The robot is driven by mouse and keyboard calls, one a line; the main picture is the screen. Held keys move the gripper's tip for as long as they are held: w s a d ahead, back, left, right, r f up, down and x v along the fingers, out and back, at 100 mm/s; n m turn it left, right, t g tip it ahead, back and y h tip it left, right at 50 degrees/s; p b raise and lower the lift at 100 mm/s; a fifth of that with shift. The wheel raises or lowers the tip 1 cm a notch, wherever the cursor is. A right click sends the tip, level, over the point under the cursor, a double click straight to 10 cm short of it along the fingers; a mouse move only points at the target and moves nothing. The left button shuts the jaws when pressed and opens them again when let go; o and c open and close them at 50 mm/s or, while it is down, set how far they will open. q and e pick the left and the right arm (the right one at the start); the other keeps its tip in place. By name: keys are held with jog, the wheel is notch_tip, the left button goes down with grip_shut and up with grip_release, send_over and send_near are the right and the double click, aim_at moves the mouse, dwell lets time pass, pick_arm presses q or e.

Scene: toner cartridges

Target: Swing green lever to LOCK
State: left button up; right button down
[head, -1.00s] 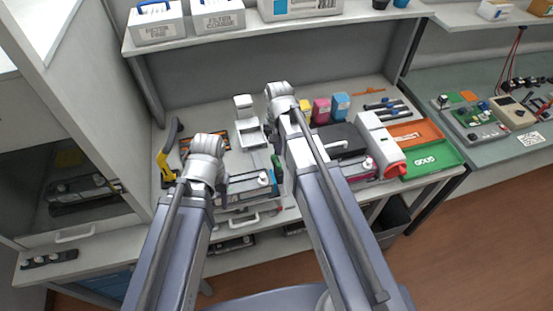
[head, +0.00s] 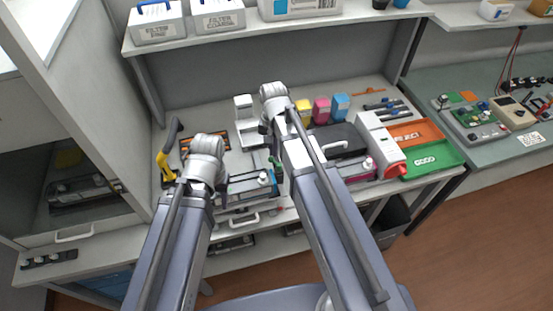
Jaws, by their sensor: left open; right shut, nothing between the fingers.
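The green lever (head: 275,163) shows as a small green piece just left of my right forearm, at the back right of the printer-like unit (head: 250,188) on the bench. Its LOCK marking is too small to read. My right gripper (head: 265,129) is shut and empty, above and behind the lever, apart from it in the picture; the arm partly hides it. My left gripper (head: 222,192) is open at the left end of the unit, mostly hidden behind its own wrist. I cannot tell whether it touches the unit.
A white stand (head: 245,122) is close behind the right gripper. A yellow-and-black handled tool (head: 167,158) lies at left. Yellow, pink and blue boxes (head: 321,110) stand behind my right arm. A black case (head: 340,140), an orange tray (head: 415,133) and a green tray (head: 432,159) are at right.

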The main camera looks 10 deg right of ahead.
jog(key=shift+s+a, duration=0.35)
jog(key=shift+a, duration=0.55)
dwell(0.8)
jog(key=shift+a, duration=0.15)
jog(key=shift+s+a, duration=0.35)
jog(key=shift+s, duration=0.1)
dwell(0.6)
jog(key=shift+s+a, duration=0.25)
jog(key=shift+s, duration=0.05)
dwell(0.5)
jog(key=shift+r, duration=0.1)
notch_tip(320, 180, up, 7)
jog(key=p, duration=0.7)
